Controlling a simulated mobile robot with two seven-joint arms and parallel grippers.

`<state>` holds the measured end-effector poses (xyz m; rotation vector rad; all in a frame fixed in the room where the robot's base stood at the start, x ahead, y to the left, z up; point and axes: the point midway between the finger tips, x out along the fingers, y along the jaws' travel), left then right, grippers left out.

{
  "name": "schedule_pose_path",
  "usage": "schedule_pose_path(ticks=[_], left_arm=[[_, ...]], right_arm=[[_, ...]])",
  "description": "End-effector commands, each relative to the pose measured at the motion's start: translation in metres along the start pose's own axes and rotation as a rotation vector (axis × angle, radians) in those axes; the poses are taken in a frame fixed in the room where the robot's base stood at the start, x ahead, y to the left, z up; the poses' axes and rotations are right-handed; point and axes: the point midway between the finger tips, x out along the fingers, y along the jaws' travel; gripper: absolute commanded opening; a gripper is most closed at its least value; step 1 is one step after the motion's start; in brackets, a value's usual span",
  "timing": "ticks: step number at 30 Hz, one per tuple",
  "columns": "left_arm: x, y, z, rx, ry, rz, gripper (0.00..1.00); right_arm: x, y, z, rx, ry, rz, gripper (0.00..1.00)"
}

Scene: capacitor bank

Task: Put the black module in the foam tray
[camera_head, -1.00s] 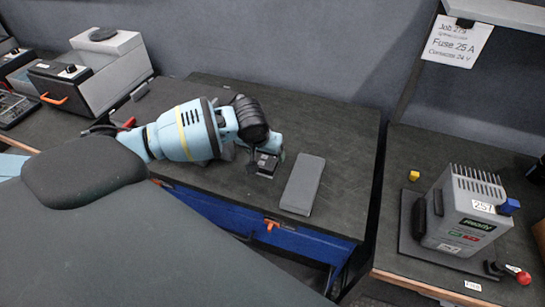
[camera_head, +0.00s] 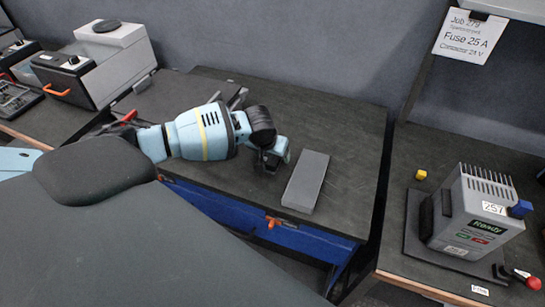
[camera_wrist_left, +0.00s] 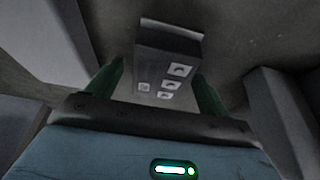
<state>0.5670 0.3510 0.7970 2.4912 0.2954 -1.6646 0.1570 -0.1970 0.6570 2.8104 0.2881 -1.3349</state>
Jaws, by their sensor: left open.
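My left gripper (camera_head: 270,165) is over the middle dark bench in the head view, just left of a long grey block (camera_head: 306,181). In the left wrist view its two dark green fingers (camera_wrist_left: 160,75) are apart. A dark module (camera_wrist_left: 168,68) with several pale square symbols on one face shows between and beyond the fingertips. I cannot tell whether a finger touches it. In the head view the gripper and wrist mostly hide the module. I cannot clearly make out a foam tray in either view. My right gripper is not in view.
A grey finned unit (camera_head: 476,212) stands on a dark plate on the right bench, with a yellow cube (camera_head: 421,174) behind it. Boxes with an orange handle (camera_head: 57,90) stand at the left. The middle bench is clear behind and right of the grey block.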

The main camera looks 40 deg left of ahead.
Motion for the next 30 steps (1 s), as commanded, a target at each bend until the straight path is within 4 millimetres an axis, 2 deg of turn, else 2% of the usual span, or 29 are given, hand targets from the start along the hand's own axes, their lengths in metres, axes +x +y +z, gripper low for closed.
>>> schedule_pose_path(ticks=[5, 18, 19, 20, 30], left_arm=[[-0.0010, 0.0003, -0.0007, 0.000, 0.002, 0.000, 0.79], [-0.0010, 0.0001, -0.0004, 0.000, 0.001, 0.000, 0.21], [-0.0016, 0.0003, -0.0013, 0.000, 0.003, 0.001, 0.21], [-0.0016, 0.0003, -0.0013, 0.000, 0.003, 0.001, 0.16], [-0.0083, 0.0004, -0.0042, 0.000, 0.003, 0.001, 0.16]], right_arm=[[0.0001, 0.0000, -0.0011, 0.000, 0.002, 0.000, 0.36], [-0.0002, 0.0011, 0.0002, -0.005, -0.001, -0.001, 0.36], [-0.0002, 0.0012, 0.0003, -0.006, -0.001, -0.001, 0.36], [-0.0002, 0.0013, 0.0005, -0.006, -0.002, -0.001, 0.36], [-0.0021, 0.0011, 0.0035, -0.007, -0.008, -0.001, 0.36]])
